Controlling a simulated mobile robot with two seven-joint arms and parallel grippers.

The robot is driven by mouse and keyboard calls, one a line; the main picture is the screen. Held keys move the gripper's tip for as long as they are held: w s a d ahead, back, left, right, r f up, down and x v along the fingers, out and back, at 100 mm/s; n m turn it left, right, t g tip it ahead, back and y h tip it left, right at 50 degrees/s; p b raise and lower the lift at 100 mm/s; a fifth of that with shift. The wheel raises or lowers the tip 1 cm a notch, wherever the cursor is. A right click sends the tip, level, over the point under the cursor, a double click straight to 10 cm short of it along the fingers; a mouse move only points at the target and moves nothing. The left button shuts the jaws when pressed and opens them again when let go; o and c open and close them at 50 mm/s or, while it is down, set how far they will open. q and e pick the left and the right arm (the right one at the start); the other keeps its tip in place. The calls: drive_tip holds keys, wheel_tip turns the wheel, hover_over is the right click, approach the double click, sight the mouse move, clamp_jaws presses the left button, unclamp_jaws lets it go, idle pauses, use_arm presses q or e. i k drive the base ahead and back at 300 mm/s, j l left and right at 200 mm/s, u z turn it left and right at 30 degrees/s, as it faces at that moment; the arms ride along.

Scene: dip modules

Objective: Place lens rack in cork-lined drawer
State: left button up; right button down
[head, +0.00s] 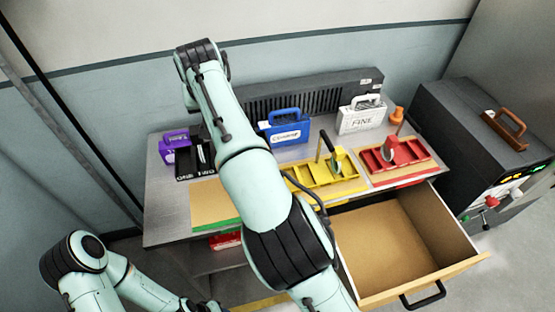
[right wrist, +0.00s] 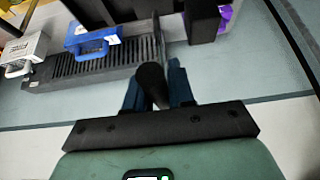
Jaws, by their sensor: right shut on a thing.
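A black rack (head: 185,177) with "ONE TWO" lettering and a pale disc stands at the table's left, partly hidden behind my right arm. In the right wrist view, my right gripper (right wrist: 155,78) is shut on a dark upright handle, with a black body (right wrist: 203,20) just beyond it. I take this as the black rack; whether it is lifted off the table cannot be told. The cork-lined drawer (head: 385,245) is open at the front right, and its visible floor is empty. My left arm is at the lower left; its gripper is out of view.
A yellow rack (head: 318,181) and a red rack (head: 408,157) stand on the table (head: 165,215). Behind are a purple case (head: 175,141), a blue case (head: 284,125), a white case (head: 360,117) and a dark grille (head: 300,93). A dark machine (head: 470,120) stands right.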

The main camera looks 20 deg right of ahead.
sight(375, 265)
drive_tip(key=k, duration=1.5)
